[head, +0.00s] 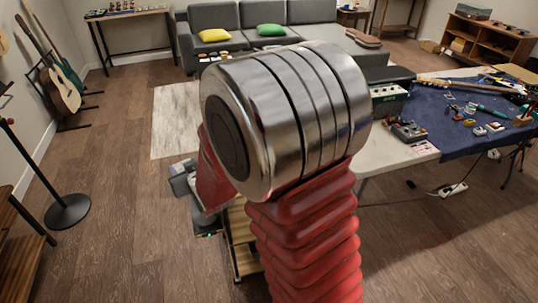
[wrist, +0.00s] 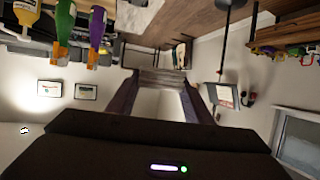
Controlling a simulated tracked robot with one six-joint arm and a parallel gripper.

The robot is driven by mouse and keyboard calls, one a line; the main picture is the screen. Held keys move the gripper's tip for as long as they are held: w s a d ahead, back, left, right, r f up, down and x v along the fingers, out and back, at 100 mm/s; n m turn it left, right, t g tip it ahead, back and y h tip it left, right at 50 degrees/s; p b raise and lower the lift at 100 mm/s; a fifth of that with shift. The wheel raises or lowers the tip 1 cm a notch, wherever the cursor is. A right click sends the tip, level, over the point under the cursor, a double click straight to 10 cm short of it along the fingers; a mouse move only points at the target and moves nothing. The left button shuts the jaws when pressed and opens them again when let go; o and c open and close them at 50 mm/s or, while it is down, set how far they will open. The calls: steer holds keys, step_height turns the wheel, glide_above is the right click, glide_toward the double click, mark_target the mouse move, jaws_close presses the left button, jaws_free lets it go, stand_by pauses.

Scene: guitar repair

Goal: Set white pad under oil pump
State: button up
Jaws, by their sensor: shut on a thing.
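My gripper (wrist: 160,88) shows in the wrist view, its two dark fingers reaching away from the camera. It is shut on a pale grey-white flat thing (wrist: 160,76) between the fingertips, which looks like the white pad. In the head view my own arm fills the middle and hides the gripper. I cannot make out the oil pump for sure in either view.
The wrist view is upside down; several bottles with orange tips (wrist: 64,30) are close at its upper left. In the head view a table with a blue cloth (head: 455,125) holds tools at the right. A black stand (head: 68,210) and guitars (head: 58,88) are at the left.

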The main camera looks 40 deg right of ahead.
steer(key=s+d+f+m+h, duration=0.1)
steer(key=s+d+f, duration=0.4)
steer(key=d, duration=0.4)
steer(key=s+d+f+m+h, duration=0.1)
steer(key=s+d+f, duration=0.4)
steer(key=s+d, duration=0.3)
steer(key=s+d+f+m+h, duration=0.1)
steer(key=s+d+f, duration=0.4)
steer(key=d, duration=0.6)
steer(key=shift+s+d+f+g+h, duration=0.15)
steer(key=shift+s+d+g+h, duration=0.3)
steer(key=shift+s, duration=0.6)
steer(key=shift+w+a, duration=0.1)
